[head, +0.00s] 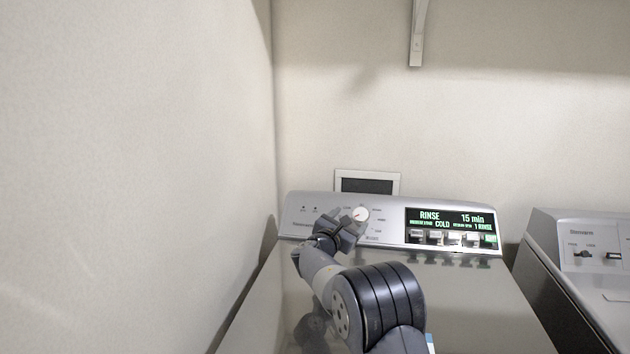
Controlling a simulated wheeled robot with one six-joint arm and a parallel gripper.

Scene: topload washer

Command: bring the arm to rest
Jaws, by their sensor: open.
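My arm reaches up from the bottom over the closed washer lid (475,305). My gripper (352,219) is at the washer's control panel (300,222), by the round dial (360,213). Its jaws are open and lie just below and left of the dial; I cannot tell if they touch it. The panel's display (450,217) is lit and reads RINSE, COLD and 15 min. A row of buttons (450,237) sits under it, and the rightmost one is lit green. My wrist hides part of the panel's markings.
A wall (130,180) stands close on the left. A second machine (575,270) stands to the right, with a narrow gap between. A framed dark panel (367,184) is behind the washer. A shelf bracket (417,35) hangs above. The space above the lid's right side is free.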

